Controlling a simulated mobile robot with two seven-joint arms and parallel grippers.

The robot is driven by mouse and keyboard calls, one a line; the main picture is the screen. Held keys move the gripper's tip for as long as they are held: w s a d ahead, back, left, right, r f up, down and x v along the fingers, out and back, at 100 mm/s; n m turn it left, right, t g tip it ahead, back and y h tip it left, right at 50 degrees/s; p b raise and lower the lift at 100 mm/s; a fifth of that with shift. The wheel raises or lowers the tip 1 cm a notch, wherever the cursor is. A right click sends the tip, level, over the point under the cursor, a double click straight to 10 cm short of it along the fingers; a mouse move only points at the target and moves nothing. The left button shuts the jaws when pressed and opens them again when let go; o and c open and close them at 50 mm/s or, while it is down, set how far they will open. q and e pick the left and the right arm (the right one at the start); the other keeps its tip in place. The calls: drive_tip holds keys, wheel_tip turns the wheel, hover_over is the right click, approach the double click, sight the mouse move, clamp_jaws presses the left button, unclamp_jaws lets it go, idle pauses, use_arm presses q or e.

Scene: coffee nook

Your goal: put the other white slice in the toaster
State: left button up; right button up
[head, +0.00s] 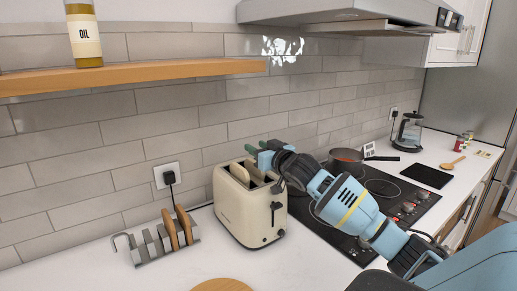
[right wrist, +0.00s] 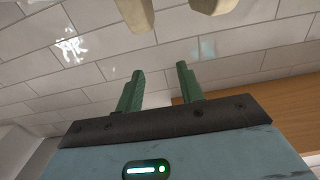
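The cream toaster (head: 248,212) stands on the white counter, left of the hob. A pale slice (head: 239,173) stands upright in its left slot, its top showing. Another pale edge shows in the slot beside it, partly hidden by my gripper. My right gripper (head: 258,148) is just above the toaster. In the right wrist view its green fingers (right wrist: 160,90) are apart with nothing between them. Two pale shapes (right wrist: 136,12) at the top edge of that view look like slice tops, apart from the fingers. My left gripper is not in view.
A metal rack (head: 150,247) with two brown slices (head: 171,230) stands left of the toaster. A round wooden board (head: 222,286) lies in front. The hob (head: 345,243) bears a pot (head: 345,162). A wooden shelf (head: 130,76) is on the wall above.

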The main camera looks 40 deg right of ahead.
drive_tip(key=shift+s, duration=0.15)
drive_tip(key=shift+s+f, duration=0.1)
drive_tip(key=shift+s, duration=0.15)
drive_tip(key=shift+s+a, duration=0.25)
drive_tip(key=shift+s, duration=1.5)
drive_tip(key=shift+s+a, duration=0.2)
drive_tip(key=shift+s, duration=1.55)
